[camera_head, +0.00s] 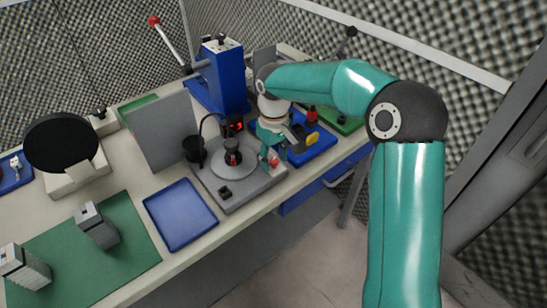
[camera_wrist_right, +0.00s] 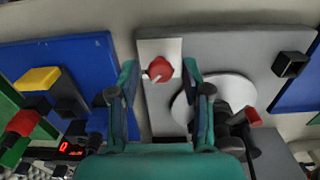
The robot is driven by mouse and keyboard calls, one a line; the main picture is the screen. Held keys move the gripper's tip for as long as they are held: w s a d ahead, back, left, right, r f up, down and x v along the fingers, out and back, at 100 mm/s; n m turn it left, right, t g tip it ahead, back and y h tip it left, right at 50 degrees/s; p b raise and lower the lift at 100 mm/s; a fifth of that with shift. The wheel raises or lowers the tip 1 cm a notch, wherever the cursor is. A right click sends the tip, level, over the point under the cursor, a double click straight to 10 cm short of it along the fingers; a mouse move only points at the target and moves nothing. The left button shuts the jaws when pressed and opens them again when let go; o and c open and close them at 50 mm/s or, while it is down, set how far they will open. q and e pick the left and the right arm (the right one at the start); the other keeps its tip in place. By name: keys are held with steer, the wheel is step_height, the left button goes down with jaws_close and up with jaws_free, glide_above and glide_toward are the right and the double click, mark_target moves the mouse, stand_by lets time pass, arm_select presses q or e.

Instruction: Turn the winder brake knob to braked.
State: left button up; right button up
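The winder is a grey base (camera_head: 238,195) with a pale round disc (camera_head: 233,163) and a dark spindle part on it. The brake knob is red (camera_wrist_right: 160,68) and sits on a pale plate (camera_wrist_right: 160,110) at the winder's edge; a light pointer mark on it faces lower left in the wrist view. In the head view the red knob (camera_head: 274,161) is partly hidden by my gripper. My right gripper (camera_wrist_right: 160,75) is open, its fingers on either side of the knob with gaps showing; I cannot tell its height above it. My left gripper is not in view.
A blue press (camera_head: 222,80) with a red-ended lever stands behind. A grey panel (camera_head: 165,130) stands behind the tray. The bench's front edge is close.

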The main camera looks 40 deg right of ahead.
mark_target(274, 160)
steer(key=shift+r, duration=0.1)
step_height(274, 160, up, 12)
stand_by(0.7)
steer(key=shift+f, duration=0.2)
